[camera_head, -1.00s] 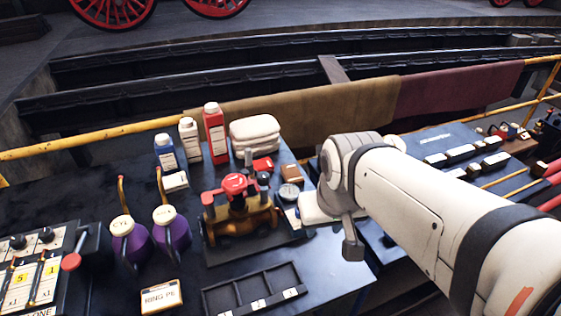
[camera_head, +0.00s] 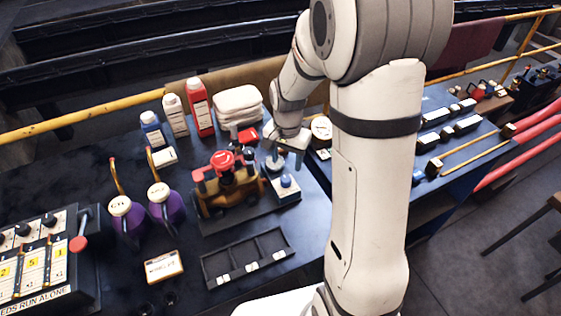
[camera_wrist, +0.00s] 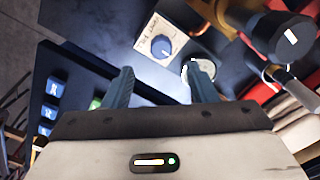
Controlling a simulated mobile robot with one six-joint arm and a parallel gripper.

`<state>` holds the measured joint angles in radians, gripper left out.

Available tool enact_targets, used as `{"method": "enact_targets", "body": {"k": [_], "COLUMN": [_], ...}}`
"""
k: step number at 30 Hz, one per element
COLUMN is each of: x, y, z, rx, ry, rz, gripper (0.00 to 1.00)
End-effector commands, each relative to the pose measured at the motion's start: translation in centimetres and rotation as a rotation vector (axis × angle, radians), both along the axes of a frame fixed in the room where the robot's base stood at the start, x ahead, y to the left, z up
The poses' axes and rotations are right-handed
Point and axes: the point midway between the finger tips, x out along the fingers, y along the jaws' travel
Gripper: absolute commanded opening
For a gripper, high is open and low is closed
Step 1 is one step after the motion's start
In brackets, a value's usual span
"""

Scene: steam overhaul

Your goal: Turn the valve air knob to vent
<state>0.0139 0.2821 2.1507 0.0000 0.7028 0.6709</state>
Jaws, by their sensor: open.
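The air knob (camera_wrist: 162,46) is a round blue knob on a pale plate with small print, which I cannot read. It also shows in the head view as a blue knob (camera_head: 287,182) on a small block, right of the brass valve with red fittings (camera_head: 228,185). My gripper (camera_wrist: 162,80) is open and empty. In the wrist view its two blue-grey fingers are spread, with the knob ahead, between their lines and apart from them. In the head view my gripper (camera_head: 280,152) is above and behind the knob block, with its fingertips partly unclear.
Red, white and blue bottles (camera_head: 199,108) and folded white cloths (camera_head: 238,103) stand behind. A compartment tray (camera_head: 248,258) lies in front, with purple oil cans (camera_head: 166,205) at left. In the wrist view, a dark cylindrical part (camera_wrist: 283,38) is close at the upper right.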

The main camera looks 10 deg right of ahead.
Motion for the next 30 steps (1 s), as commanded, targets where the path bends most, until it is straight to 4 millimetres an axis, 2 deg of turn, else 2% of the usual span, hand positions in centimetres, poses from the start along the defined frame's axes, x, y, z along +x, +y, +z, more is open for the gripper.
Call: {"method": "enact_targets", "body": {"k": [5,12,18,23,30], "x": [0.4,0.3,0.3,0.3,0.3], "y": [0.0,0.1,0.1,0.1,0.1], "z": [-1.5,-5.2,-7.5,-8.2,-8.3], "rx": [0.001,0.0,0.0,0.0,0.0], "ry": [0.01,0.011,0.009,0.006,0.006], "rz": [-0.019,-0.017,-0.016,-0.015,-0.015], "gripper": [0.52,0.52,0.52,0.52,0.52]}}
